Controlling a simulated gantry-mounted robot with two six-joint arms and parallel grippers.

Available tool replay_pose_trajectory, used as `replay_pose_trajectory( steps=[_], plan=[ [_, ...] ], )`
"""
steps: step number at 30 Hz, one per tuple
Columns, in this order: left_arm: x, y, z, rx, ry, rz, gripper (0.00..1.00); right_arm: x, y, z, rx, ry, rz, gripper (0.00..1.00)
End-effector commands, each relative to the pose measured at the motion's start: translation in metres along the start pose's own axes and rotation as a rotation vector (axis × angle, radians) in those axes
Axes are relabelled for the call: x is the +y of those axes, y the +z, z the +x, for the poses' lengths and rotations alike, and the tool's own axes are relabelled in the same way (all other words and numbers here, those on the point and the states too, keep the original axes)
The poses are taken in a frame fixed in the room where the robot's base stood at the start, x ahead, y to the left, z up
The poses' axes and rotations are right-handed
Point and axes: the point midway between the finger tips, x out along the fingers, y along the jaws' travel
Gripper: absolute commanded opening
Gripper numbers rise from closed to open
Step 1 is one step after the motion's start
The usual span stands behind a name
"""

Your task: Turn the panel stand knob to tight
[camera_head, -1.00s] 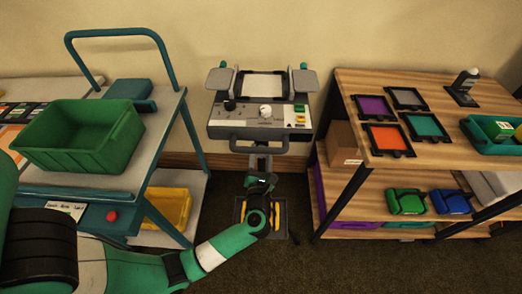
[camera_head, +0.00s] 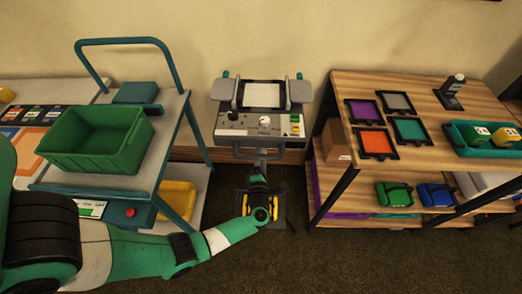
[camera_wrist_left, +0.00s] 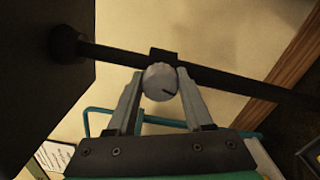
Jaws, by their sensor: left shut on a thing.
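The panel stand (camera_head: 228,137) stands against the wall in the head view, its grey control panel on a dark post. In the left wrist view, a round silver-grey knob (camera_wrist_left: 158,84) sits on a black collar on the stand's dark post (camera_wrist_left: 225,82). A short dark mark on its face points to the lower right. My left gripper (camera_wrist_left: 160,78) is shut on the knob, one finger on each side. In the head view my left gripper (camera_head: 259,171) is low at the post under the panel; the knob cannot be made out there. My right gripper is not in view.
A trolley with a green crate (camera_head: 75,160) stands left of the panel stand. A wooden shelf unit (camera_head: 440,150) with coloured trays and bins stands on the right. The stand's dark base (camera_head: 284,212) is on the floor. Dark floor (camera_head: 320,262) is free in front.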

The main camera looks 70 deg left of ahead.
Motion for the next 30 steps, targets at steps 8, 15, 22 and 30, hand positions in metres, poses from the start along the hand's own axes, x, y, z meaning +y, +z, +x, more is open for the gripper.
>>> replay_pose_trajectory(
  steps=[8, 15, 22, 30],
  plan=[
    [0.002, 0.001, 0.0, 0.001, 0.0, 0.253, 0.0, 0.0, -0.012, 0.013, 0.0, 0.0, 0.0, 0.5],
    [0.001, 0.0, 0.0, 0.0, 0.0, 0.42, 0.0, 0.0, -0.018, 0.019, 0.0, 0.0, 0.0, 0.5],
    [0.0, 0.0, 0.0, 0.001, 0.001, 0.511, 0.0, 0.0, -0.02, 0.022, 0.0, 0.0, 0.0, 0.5],
    [0.0, 0.0, 0.0, 0.002, 0.002, 0.545, 0.0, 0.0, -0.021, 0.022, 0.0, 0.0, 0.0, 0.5]
  ],
)
